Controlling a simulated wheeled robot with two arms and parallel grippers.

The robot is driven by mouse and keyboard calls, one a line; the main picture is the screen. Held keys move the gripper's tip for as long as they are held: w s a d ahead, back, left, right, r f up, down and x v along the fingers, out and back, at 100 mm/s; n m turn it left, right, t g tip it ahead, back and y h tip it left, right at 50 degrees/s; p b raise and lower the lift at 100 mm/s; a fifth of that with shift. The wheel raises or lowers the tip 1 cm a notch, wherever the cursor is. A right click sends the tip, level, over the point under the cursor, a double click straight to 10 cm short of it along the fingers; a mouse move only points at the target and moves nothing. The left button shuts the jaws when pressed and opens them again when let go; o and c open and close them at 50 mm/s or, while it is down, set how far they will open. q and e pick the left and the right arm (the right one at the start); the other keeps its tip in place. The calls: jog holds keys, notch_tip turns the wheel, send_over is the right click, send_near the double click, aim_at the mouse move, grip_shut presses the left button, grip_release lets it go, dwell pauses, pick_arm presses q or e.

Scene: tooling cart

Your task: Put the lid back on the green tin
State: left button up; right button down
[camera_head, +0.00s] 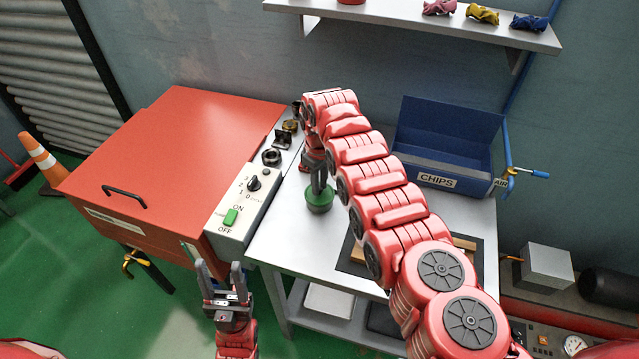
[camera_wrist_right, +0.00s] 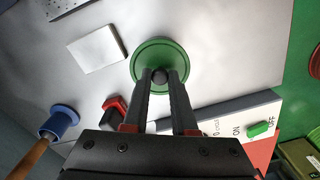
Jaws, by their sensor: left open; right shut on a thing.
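The green tin (camera_head: 319,203) stands on the grey bench top, just right of the red machine's control panel. In the right wrist view a round green lid (camera_wrist_right: 152,54) with a dark knob fills the top middle and hides what lies under it. My right gripper (camera_head: 318,184) points down over the tin; in the right wrist view its fingers (camera_wrist_right: 161,78) are shut on the lid's knob. I cannot tell whether the lid touches the tin's rim. My left gripper (camera_head: 223,272) is open and empty, low in front of the machine, away from the tin.
The red machine (camera_head: 180,150) stands left of the bench, and a blue chips bin (camera_head: 440,150) at its back right. In the right wrist view a white block (camera_wrist_right: 97,50), a blue item with a wooden handle (camera_wrist_right: 62,120) and a red-black item (camera_wrist_right: 114,110) lie near the lid.

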dwell(0.6)
dwell(0.3)
jog(key=shift+c, duration=0.8)
grip_release()
jog(key=shift+r+p, duration=0.75)
jog(key=shift+r, duration=0.55)
jog(key=shift+r+p, duration=0.4)
jog(key=shift+r, duration=1.8)
grip_shut()
